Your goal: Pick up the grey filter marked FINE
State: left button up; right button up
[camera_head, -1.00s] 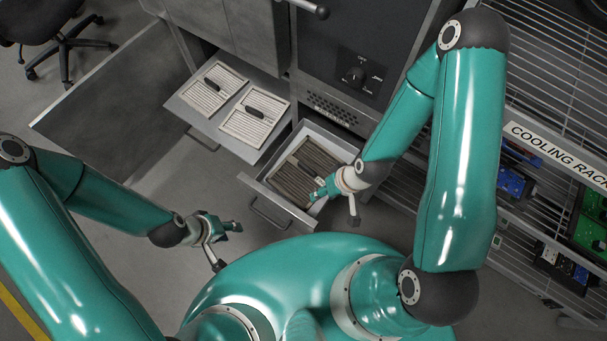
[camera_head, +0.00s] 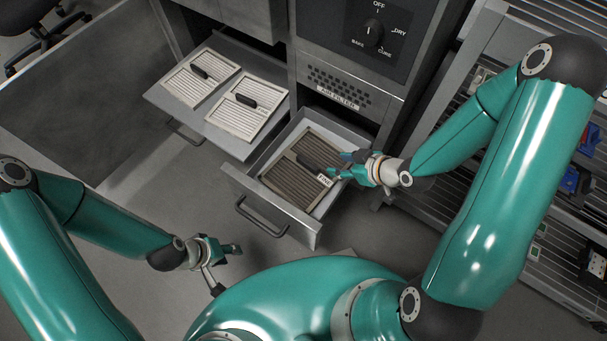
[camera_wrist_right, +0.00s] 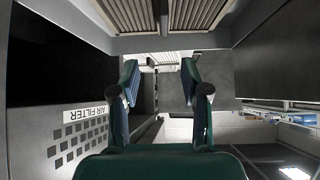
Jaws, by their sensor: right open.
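A grey-brown slatted filter (camera_head: 293,175) with a dark bar handle (camera_head: 312,162) lies in the open lower drawer (camera_head: 237,178). A small white label (camera_head: 325,180) shows at its right edge; its lettering is too small to read surely. My right gripper (camera_head: 338,170) is over the drawer's right side, close to the label and handle, partly hiding them. In the right wrist view its two fingers (camera_wrist_right: 159,82) are apart with nothing between them, and the slatted filter (camera_wrist_right: 195,14) shows at the top. My left gripper (camera_head: 236,249) is away from the drawers, above the floor; its jaws are unclear.
Two pale filters with black handles, one on the left (camera_head: 188,90) and one on the right (camera_head: 235,122), lie on another open drawer (camera_head: 163,97). The oven front with the AIR FILTER plate (camera_head: 338,94) stands behind. A wire rack (camera_head: 470,190) is at right.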

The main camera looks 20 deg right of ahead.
aim_at(309, 164)
jog(key=b+x, duration=0.6)
jog(key=x, duration=0.2)
jog(key=shift+a+f+b, duration=0.15)
jog(key=shift+f+b, duration=0.05)
jog(key=shift+b, duration=0.1)
jog(key=b+x, duration=0.1)
jog(key=x, duration=0.1)
jog(key=b+x, duration=0.1)
jog(key=x, duration=0.2)
jog(key=shift+s+a+f, duration=0.1)
jog(key=shift+s+f, duration=0.15)
jog(key=shift+s, duration=0.05)
jog(key=shift+w+a+f, duration=0.2)
jog(key=shift+w+f, duration=0.05)
jog(key=shift+w, duration=0.05)
grip_shut()
